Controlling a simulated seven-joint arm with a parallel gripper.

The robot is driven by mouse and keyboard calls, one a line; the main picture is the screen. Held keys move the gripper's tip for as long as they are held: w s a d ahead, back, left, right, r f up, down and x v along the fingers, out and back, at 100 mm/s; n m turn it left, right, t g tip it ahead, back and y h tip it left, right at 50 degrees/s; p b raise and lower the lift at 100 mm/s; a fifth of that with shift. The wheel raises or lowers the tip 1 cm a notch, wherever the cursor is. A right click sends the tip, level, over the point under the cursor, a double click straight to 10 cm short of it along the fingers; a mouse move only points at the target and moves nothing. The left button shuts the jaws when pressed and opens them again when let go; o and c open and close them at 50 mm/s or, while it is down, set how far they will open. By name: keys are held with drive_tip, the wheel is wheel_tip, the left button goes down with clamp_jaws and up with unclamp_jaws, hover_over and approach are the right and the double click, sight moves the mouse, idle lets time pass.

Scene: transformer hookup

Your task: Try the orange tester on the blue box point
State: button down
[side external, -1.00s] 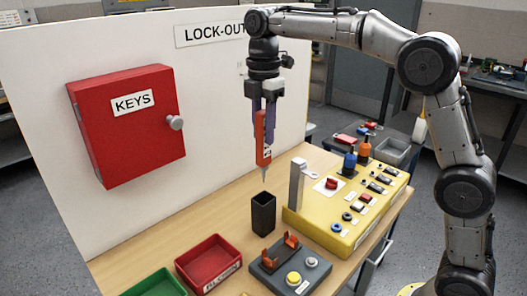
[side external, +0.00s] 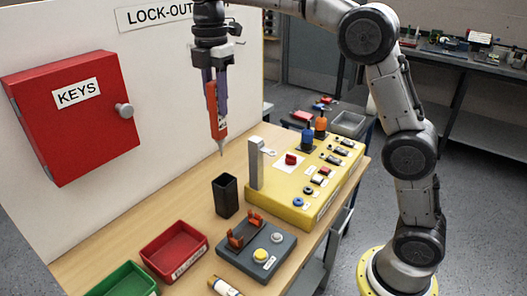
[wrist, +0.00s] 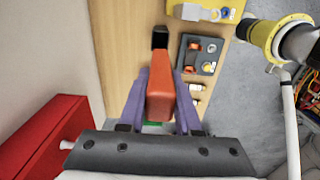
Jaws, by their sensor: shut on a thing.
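My gripper (side external: 216,108) is shut on the orange tester (side external: 217,124), which points nearly straight down with its thin grey tip hanging in the air. The tip is above and slightly left of the black open holder (side external: 226,197), apart from it. In the wrist view the tester (wrist: 160,98) sits between my two purple fingers. The yellow box (side external: 284,207) stands to the right. Nothing touches these points.
A grey upright post with an arm (side external: 256,165) rises at the yellow box's left end. A grey block with orange clips (side external: 257,255), a red tray (side external: 173,254) and a green tray (side external: 122,281) stand in front. The red KEYS box (side external: 70,115) hangs on the white panel.

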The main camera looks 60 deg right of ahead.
sight(214, 81)
drive_tip(key=shift+r, duration=2.4)
drive_tip(key=shift+s+d+r, duration=0.15)
drive_tip(key=shift+s+r, duration=0.05)
drive_tip(key=shift+s, duration=0.05)
drive_tip(key=s+d+g+h, duration=0.1)
drive_tip(key=s+d, duration=0.2)
drive_tip(key=s, duration=0.4)
drive_tip(key=s+d+g, duration=0.1)
drive_tip(key=s+d, duration=0.3)
drive_tip(key=s, duration=0.3)
wheel_tip(214, 81, down, 16)
drive_tip(key=shift+f, duration=0.7)
idle(0.3)
